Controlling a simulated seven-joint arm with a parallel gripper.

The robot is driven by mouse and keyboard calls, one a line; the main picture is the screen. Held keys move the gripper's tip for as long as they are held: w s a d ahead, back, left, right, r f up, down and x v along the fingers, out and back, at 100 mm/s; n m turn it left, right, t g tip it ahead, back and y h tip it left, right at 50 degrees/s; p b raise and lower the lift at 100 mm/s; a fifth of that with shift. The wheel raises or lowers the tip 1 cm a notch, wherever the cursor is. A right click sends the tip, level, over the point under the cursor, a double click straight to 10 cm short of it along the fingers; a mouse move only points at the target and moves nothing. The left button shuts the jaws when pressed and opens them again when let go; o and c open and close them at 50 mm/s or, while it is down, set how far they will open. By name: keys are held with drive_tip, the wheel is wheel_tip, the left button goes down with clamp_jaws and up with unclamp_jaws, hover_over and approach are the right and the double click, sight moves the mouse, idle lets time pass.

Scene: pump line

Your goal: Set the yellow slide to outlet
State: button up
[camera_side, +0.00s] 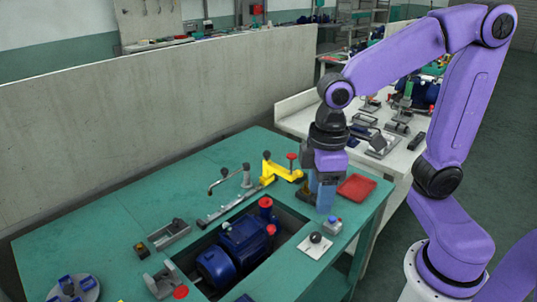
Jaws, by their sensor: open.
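The yellow slide (282,171) sits toward the back right of the green table, with an upright yellow post at its left end and a red-topped knob near its right end. It adjoins a grey rail (229,206) that runs down to the left. My gripper (318,205) points down just right of the yellow slide, near the table top. It is open; its fingertips are small and partly hidden, and I cannot tell whether they touch anything. No outlet marking is legible.
A blue pump (235,250) lies in a recess at the front middle. A red tray (356,187) lies right of my gripper. A grey box with a black ball knob (316,238) and a small button box (333,225) stand in front. The table's back left is clear.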

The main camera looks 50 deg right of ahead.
drive_tip(key=w+r+m, duration=0.2)
drive_tip(key=w+m, duration=0.1)
drive_tip(key=w, duration=0.8)
drive_tip(key=m, duration=1)
hover_over(267, 151)
drive_tip(key=f, duration=0.2)
wheel_tip(267, 151, down, 16)
drive_tip(key=shift+s+a+f, duration=0.1)
drive_tip(key=shift+f, duration=0.1)
